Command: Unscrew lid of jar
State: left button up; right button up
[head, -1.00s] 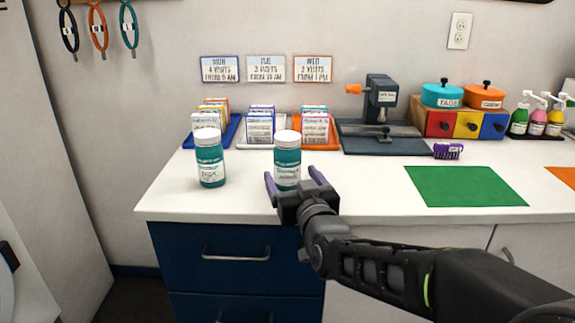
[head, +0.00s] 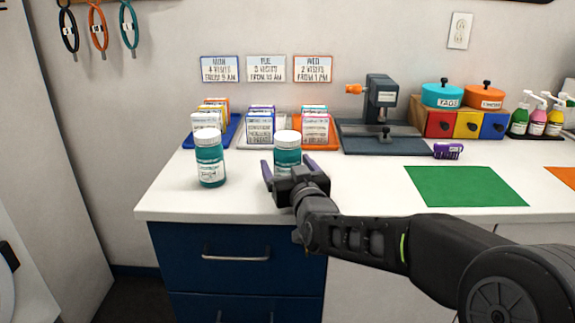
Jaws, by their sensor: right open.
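Two teal jars with white lids and white labels stand upright on the white counter. The left jar (head: 210,160) stands clear of my gripper, with its lid (head: 207,136) on. The right jar (head: 287,153) also has its lid (head: 287,138) on, and its lower part is hidden behind my gripper. My right gripper (head: 286,170) is open, with one purple finger on each side of the right jar, low on its body. I cannot tell whether the fingers touch it. My left gripper is not in view.
Card trays (head: 262,135) stand behind the jars. A dark press-like device (head: 382,135) stands to the right, near a small purple item (head: 448,150). A green mat (head: 465,186) lies on the right. The counter's front edge (head: 210,216) runs close below the jars.

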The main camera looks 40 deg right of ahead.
aim_at(287, 135)
jog(key=shift+c, duration=0.3)
jog(key=c, duration=1.5)
jog(key=shift+r, duration=0.1)
notch_tip(287, 135, up, 10)
jog(key=shift+f+p, duration=0.1)
jog(key=shift+p, duration=1)
jog(key=o, duration=0.9)
grip_shut()
